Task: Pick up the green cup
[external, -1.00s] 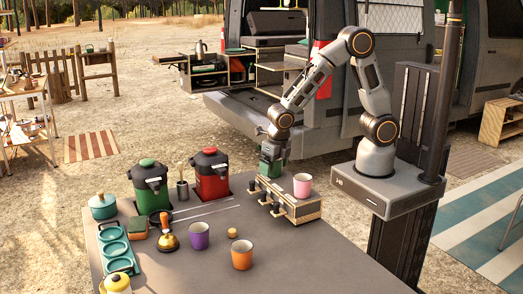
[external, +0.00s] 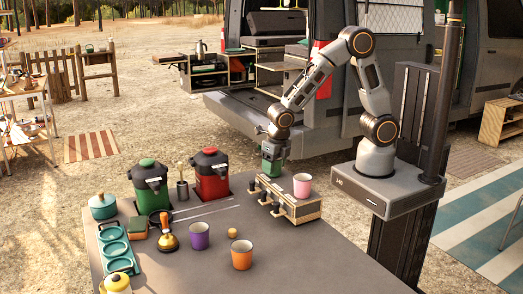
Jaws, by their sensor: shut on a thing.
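The green cup (external: 269,166) is at the back end of the low wooden rack (external: 307,209), to the left of the pink cup (external: 302,187). My gripper (external: 273,160) reaches down from above and is shut on the green cup, hiding part of it. The cup looks upright. I cannot tell how far its bottom is from the rack top.
The pink cup stands close by on the rack. A red dispenser (external: 211,178) and a green dispenser (external: 151,189) stand to the left. A purple cup (external: 199,236) and an orange cup (external: 242,255) stand in front.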

